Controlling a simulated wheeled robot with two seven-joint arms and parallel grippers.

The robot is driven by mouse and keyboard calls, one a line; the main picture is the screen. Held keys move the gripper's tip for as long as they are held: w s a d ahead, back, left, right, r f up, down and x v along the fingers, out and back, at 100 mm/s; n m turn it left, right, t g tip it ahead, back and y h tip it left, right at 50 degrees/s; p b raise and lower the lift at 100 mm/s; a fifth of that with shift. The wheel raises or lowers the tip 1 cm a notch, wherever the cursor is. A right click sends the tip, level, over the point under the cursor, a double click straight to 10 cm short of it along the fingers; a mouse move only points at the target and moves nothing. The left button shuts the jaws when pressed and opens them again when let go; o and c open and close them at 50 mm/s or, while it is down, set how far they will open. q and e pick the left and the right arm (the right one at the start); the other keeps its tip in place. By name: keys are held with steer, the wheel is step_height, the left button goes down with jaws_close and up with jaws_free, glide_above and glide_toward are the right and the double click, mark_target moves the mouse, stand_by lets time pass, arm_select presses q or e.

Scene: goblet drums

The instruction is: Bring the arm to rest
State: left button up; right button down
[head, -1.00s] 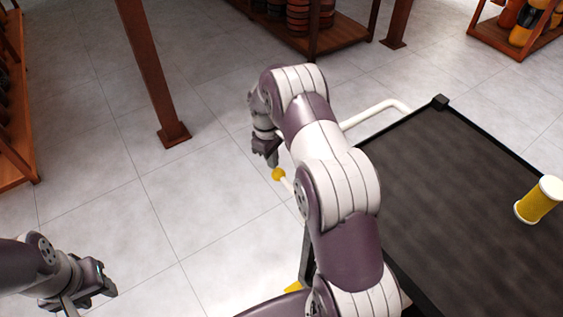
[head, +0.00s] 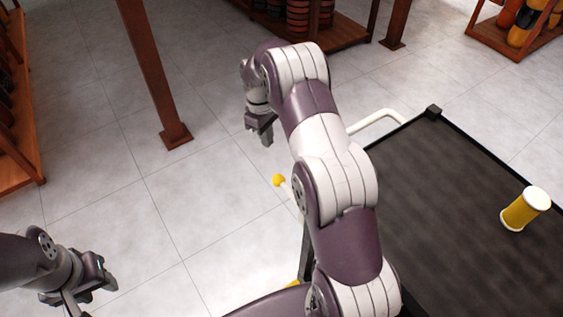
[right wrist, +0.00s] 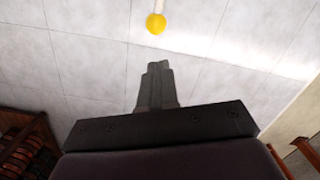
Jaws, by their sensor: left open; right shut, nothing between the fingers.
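My right arm (head: 322,140) rises through the middle of the head view, bent over the left edge of the black-topped cart. Its gripper (head: 267,138) hangs down over the open floor, left of the cart, shut and empty. In the right wrist view the same gripper (right wrist: 157,75) shows its fingers together with bare floor tiles beyond them. My left gripper (head: 95,300) is at the lower left of the head view, open and empty over the floor.
The cart (head: 470,210) carries a yellow drum with white ends (head: 526,208). A yellow ball-ended rod (head: 279,180) sticks out at the cart's left side, below my right gripper; the ball also shows in the right wrist view (right wrist: 156,23). A brown post (head: 155,75) and racks stand behind. Floor between is clear.

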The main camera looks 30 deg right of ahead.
arm_select(q)
steer(key=shift+r, duration=0.55)
arm_select(e)
steer(key=shift+r, duration=0.5)
